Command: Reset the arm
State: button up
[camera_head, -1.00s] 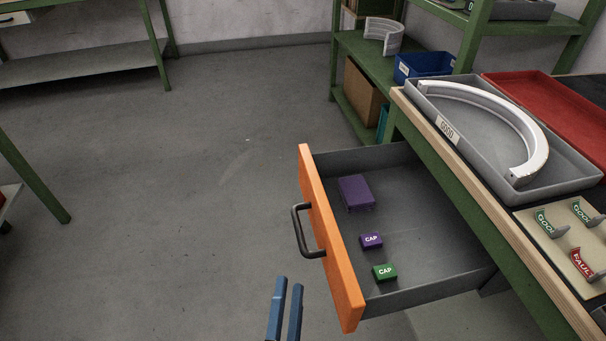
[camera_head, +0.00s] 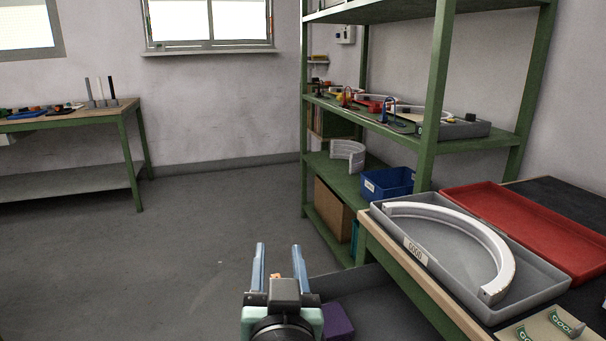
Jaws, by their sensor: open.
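My gripper (camera_head: 279,256) shows at the bottom middle with its two blue fingers apart and nothing between them. It points away from me over the open drawer (camera_head: 372,290), clear of the bench. A purple block (camera_head: 337,321) in the drawer shows just right of my gripper.
On the bench at right are a grey tray (camera_head: 553,284) holding a white arc (camera_head: 497,245), a red tray (camera_head: 510,222) and green-labelled clips (camera_head: 563,325). A green shelf rack (camera_head: 433,125) with a blue bin (camera_head: 388,184) stands behind. The floor at left is clear.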

jog(key=s+d+r+t+h, duration=0.15)
jog(key=s+r+t, duration=0.45)
jog(key=r, duration=0.8)
jog(key=s+d+r+t, duration=0.25)
jog(key=s+r, duration=0.55)
jog(key=r, duration=0.7)
notch_tip(320, 180, up, 35)
jog(key=t+p, duration=0.1)
jog(key=p, duration=3.3)
jog(key=shift+s+a+f+p, duration=0.15)
jog(key=shift+s+a+p, duration=0.05)
jog(key=shift+a+p, duration=0.25)
jog(key=shift+s+f, duration=0.1)
jog(key=shift+s, duration=0.05)
